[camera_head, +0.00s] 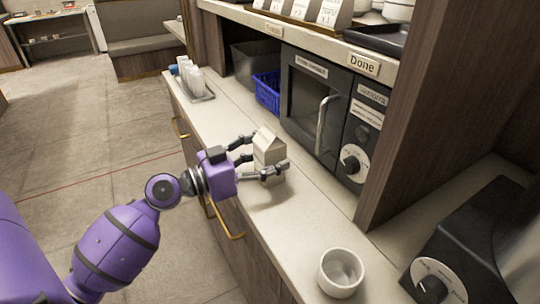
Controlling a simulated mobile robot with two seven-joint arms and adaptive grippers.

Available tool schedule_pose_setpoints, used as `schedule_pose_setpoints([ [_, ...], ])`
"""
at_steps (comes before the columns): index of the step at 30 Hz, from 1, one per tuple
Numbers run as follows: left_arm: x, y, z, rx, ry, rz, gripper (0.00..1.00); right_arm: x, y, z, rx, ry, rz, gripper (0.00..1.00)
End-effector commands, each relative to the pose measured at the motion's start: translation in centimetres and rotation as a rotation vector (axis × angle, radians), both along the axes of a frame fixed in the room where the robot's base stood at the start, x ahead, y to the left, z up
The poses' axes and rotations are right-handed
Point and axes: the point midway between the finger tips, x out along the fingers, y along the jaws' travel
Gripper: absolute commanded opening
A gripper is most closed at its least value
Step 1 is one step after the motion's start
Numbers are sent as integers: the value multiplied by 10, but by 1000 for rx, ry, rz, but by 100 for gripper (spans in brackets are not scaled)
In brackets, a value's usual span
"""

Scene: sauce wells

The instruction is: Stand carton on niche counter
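The carton (267,147) is a small beige box with a gabled top. It stands upright at the counter (300,216), in front of the niche with the dark appliance. My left gripper (263,155) reaches in from the left, with fingers on both sides of the carton. One finger crosses the carton's lower front; the far fingers end at its left edge, partly hidden by it. I cannot tell whether they press on it, or whether its base bears fully on the counter. My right gripper is not in view.
A dark microwave-like appliance (303,98) with a handle stands behind the carton. A blue basket (267,92) is in the niche, and a tray of white cups (196,85) lies farther left. A white cup (341,271) stands at the near right. The counter between is clear.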

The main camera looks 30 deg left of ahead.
Motion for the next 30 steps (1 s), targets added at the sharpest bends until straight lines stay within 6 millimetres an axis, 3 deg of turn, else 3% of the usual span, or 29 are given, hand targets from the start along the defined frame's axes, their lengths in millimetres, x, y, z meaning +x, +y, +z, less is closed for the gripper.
schedule_pose_setpoints([
  [11, -5, 3, -1, 1, 2, 0, 64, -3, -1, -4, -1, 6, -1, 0],
  [24, -78, 46, -3, 1, 3, 2, 64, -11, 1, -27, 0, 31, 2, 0],
  [30, -99, 58, -1, -1, 1, 1, 64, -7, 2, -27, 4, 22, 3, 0],
])
